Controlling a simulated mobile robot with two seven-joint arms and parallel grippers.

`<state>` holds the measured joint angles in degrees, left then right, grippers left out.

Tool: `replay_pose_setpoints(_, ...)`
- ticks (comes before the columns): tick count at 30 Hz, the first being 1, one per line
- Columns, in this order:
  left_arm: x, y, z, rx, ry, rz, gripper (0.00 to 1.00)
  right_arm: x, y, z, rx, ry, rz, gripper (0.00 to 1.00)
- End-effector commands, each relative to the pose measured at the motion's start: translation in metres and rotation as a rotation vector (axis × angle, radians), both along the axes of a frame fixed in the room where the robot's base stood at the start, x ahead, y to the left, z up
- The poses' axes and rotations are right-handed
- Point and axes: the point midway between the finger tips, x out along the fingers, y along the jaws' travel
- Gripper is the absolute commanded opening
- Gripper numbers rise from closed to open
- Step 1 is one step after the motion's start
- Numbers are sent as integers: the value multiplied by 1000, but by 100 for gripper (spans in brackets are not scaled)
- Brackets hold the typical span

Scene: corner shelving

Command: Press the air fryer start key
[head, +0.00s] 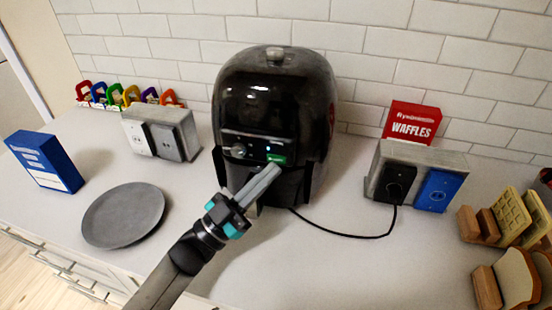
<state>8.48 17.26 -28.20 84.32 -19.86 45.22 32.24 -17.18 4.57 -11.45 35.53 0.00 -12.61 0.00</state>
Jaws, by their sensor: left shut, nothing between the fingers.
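The black air fryer (275,95) stands upright on the counter against the tiled wall. Its front panel has a round knob (238,151), a small lit blue dot and a green key (276,158) at the right. My left gripper (272,171) is shut and empty, with its fingertips just below the green key. I cannot tell whether the tips touch the panel. The gripper hides part of the fryer's lower front. My right gripper is not in view.
Socket blocks stand on both sides (160,133) (418,175). A black cord (345,236) runs from the fryer to the right block. Waffle and bread slices in wooden racks (487,288) stand at far right.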

Motion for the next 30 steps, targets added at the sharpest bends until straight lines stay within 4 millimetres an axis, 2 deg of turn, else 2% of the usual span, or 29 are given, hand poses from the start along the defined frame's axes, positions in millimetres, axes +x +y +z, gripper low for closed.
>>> replay_pose_setpoints(30,11,-4,0,-1,0,-1,0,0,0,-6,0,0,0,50)
